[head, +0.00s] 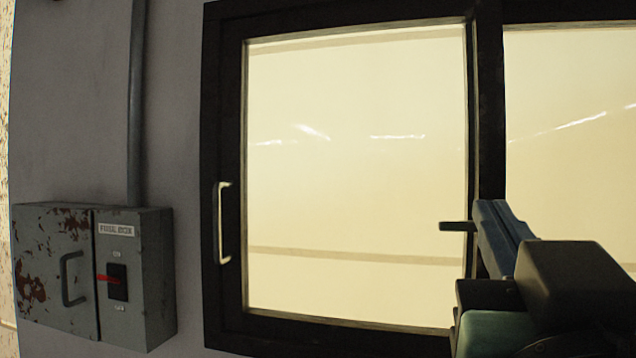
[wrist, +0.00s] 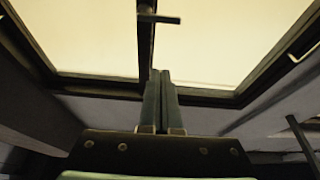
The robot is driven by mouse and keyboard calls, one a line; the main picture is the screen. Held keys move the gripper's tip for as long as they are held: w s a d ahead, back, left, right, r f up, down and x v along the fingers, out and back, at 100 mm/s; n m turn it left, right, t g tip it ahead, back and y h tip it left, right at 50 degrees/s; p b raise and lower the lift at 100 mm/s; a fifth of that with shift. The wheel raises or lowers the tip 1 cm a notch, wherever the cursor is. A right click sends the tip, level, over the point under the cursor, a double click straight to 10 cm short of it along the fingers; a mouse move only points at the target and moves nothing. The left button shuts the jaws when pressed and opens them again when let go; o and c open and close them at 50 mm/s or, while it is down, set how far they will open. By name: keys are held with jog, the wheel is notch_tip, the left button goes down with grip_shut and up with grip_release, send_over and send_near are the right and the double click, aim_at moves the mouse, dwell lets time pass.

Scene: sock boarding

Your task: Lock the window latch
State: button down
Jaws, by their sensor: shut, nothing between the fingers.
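The window latch (head: 457,226) is a small dark bar on the upright between the two panes of the black-framed window (head: 223,120). It lies about level and points left over the left pane. Its right end is hidden behind my gripper (head: 486,204) in the head view. In the wrist view the latch (wrist: 158,18) shows near the top, sticking out to the right of the upright. My gripper (wrist: 160,73) is shut and empty, its fingertips below the latch in that view. I cannot tell whether it touches the latch.
A pale pull handle (head: 223,222) is on the window's left frame. A rusty grey fuse box (head: 140,285) with a red lever (head: 108,278) and a side handle is on the wall at lower left. A conduit (head: 137,100) rises from it. The space before the left pane is clear.

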notch_tip(320, 180, up, 4)
jog(key=p, duration=0.5)
send_over(472, 225)
jog(key=s+a, duration=0.1)
jog(key=shift+a, duration=0.2)
notch_tip(472, 225, down, 3)
jog(key=shift+s+a+r, duration=0.1)
jog(key=shift+s, duration=0.05)
jog(key=shift+s+f+p, duration=0.1)
jog(key=shift+f+p, duration=0.35)
jog(key=shift+f, duration=0.45)
